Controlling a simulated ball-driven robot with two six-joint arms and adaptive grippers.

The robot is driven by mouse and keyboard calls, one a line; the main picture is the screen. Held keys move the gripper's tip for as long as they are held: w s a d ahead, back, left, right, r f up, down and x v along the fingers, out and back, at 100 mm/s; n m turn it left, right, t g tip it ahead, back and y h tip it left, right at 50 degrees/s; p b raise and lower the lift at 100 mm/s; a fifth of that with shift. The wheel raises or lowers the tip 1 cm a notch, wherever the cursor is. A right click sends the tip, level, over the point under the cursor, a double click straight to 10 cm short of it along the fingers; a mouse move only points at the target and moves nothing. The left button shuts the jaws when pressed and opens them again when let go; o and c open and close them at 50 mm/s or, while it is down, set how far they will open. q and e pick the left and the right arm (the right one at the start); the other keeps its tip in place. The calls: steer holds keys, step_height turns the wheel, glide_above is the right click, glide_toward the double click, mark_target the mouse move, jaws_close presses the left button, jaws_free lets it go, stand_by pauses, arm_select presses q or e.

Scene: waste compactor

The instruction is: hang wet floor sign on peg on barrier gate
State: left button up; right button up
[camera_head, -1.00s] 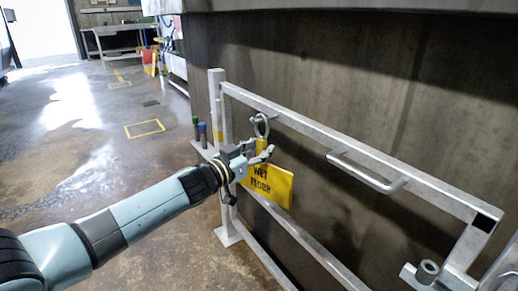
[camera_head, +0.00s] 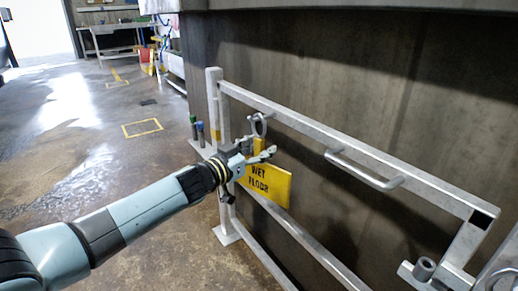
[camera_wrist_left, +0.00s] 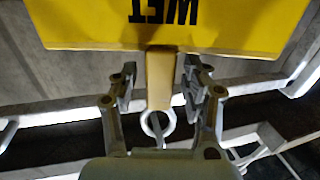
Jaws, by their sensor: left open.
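The yellow wet floor sign (camera_head: 267,186) hangs below the top rail of the barrier gate (camera_head: 345,147), near its left post. Its text faces me. The metal ring (camera_head: 258,126) at the top of the sign is at the short peg on the rail and appears to be around it. In the left wrist view, the ring (camera_wrist_left: 157,122) and the sign's yellow neck (camera_wrist_left: 160,78) sit between the two fingers. My left gripper (camera_head: 262,152) is open, with its fingers apart on both sides of the neck. My right gripper is out of view.
A dark wall (camera_head: 330,75) stands close behind the gate. A bent handle (camera_head: 365,172) sticks out from the top rail to the right. Short dark posts (camera_head: 197,132) stand left of the gate. The floor at left is clear.

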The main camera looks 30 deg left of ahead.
arm_select(q)
steer(key=shift+s+a+f, duration=0.1)
steer(key=shift+s, duration=0.35)
steer(key=s+a, duration=0.1)
steer(key=s, duration=1)
steer(key=shift+a, duration=0.35)
